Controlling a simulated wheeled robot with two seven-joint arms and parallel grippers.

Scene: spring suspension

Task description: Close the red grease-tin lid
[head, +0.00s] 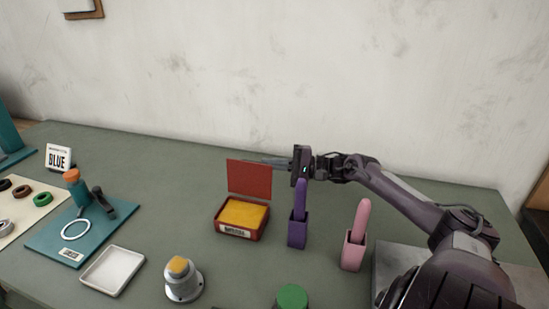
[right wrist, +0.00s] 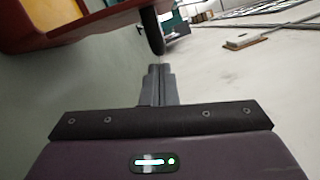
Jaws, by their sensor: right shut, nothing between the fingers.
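The red grease tin (head: 240,232) stands on the green bench in the head view, with yellow grease (head: 243,212) inside and a label on its front. Its red lid (head: 249,179) stands upright at the back edge, so the tin is open. My right gripper (head: 250,162) is shut and empty, its fingers reaching left behind the top of the lid. I cannot tell whether they touch it. In the right wrist view the shut fingers (right wrist: 158,84) point ahead, and part of the red tin (right wrist: 70,28) shows at the upper left. My left gripper is not in view.
A purple holder (head: 297,234) with a purple handle and a pink holder (head: 353,255) stand right of the tin. A grey post with a yellow top (head: 183,285), a white tray (head: 112,271) and a teal board (head: 97,238) lie to the left. The wall is behind.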

